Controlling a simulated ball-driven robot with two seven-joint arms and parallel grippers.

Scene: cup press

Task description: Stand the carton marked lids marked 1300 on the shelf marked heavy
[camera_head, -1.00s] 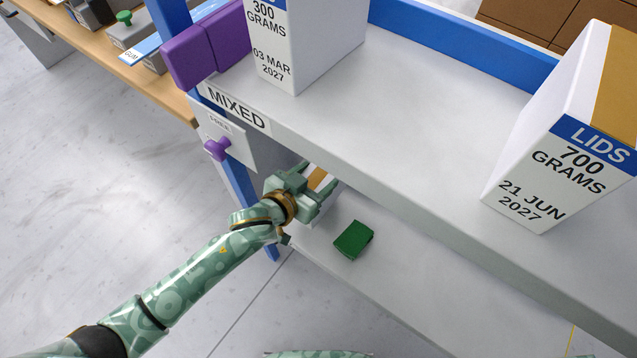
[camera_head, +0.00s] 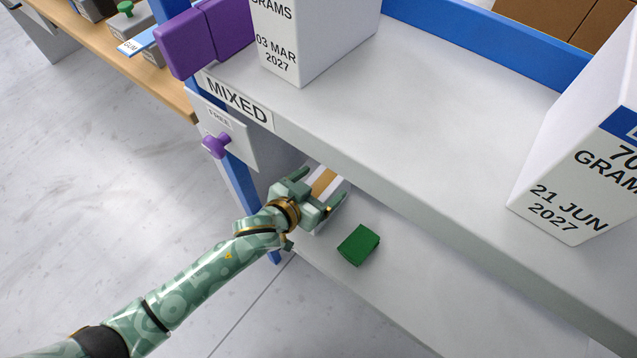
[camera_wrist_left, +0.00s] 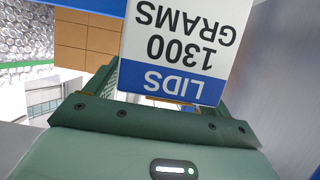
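The carton marked LIDS 1300 GRAMS (camera_wrist_left: 185,50) shows upside down in the left wrist view, straight ahead between my left gripper's fingers. In the head view its white top with a tan strip (camera_head: 324,183) shows below the MIXED shelf; its lower part is hidden. My left gripper (camera_head: 322,188) is open, with a finger on each side of the carton. I cannot tell whether either finger touches it. My right gripper is not in view. No sign marked heavy can be read; the upper shelf carries a MIXED label (camera_head: 238,99).
On the MIXED shelf stand a carton dated 03 MAR 2027 (camera_head: 282,45) and one dated 21 JUN 2027 (camera_head: 570,205). A green block (camera_head: 359,245) lies on the lower shelf. A plate with a purple knob (camera_head: 215,146) and a blue post (camera_head: 240,185) stand left of my gripper.

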